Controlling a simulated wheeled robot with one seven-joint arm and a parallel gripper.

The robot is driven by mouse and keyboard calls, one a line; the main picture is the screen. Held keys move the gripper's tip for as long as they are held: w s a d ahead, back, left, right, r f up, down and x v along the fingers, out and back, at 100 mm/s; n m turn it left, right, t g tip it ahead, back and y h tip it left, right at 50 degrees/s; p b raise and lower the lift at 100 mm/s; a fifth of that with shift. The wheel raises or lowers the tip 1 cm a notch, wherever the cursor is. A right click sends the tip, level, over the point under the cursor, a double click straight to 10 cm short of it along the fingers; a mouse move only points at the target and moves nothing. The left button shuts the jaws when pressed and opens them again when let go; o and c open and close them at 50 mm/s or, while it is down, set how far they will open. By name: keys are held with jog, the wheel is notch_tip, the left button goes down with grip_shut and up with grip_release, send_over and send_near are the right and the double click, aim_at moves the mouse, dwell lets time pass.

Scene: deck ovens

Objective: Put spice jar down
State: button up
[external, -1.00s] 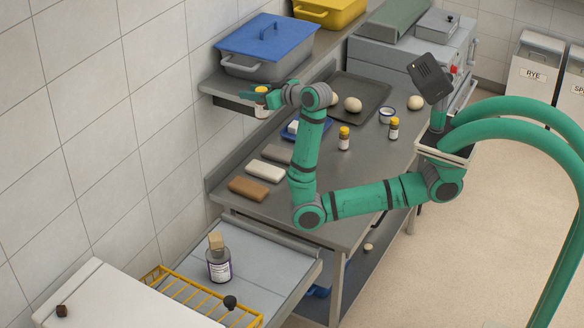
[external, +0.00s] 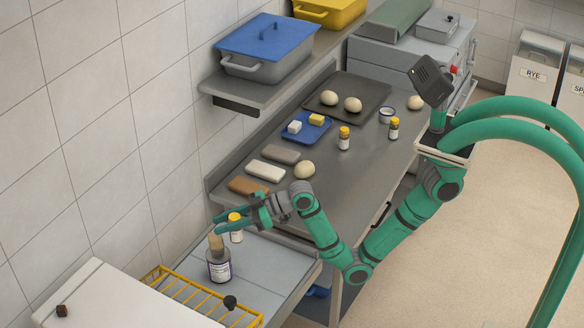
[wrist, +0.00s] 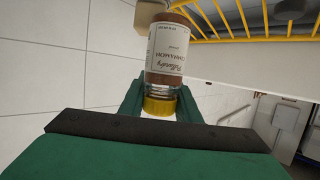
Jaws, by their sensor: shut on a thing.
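The spice jar (external: 236,235) has a yellow cap, brown contents and a white label. My gripper (external: 224,222) is shut on it near the cap, at the left over the pale grey lower surface (external: 276,262). In the wrist view the jar (wrist: 172,55) shows between my green fingers (wrist: 160,103), and its label reads cinnamon. The jar looks upright in the external view. I cannot tell whether its base touches the surface.
A yellow wire rack (external: 190,290) lies nearer. The steel table (external: 345,190) behind holds two other yellow-capped jars, dough balls and a blue tray (external: 317,135).

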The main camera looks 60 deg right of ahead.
jog(key=shift+s+a+f+n+g+y, duration=0.7)
jog(key=shift+s+f, duration=1)
jog(key=shift+f, duration=1.45)
jog(key=shift+s+a+f+n+g+y, duration=0.4)
jog(key=shift+s+a+f, duration=0.95)
jog(key=shift+f, duration=1.85)
jog(key=shift+s+a+f+n+g+y, duration=0.3)
jog(key=shift+s+a+f+n+g, duration=0.25)
jog(key=shift+s+f, duration=2.05)
jog(key=shift+w+d+f, duration=0.1)
jog(key=shift+w+f, duration=0.45)
jog(key=shift+f, duration=0.05)
jog(key=o, duration=1.1)
jog(key=shift+f, duration=0.1)
jog(key=shift+o, duration=0.2)
jog(key=v, duration=1.2)
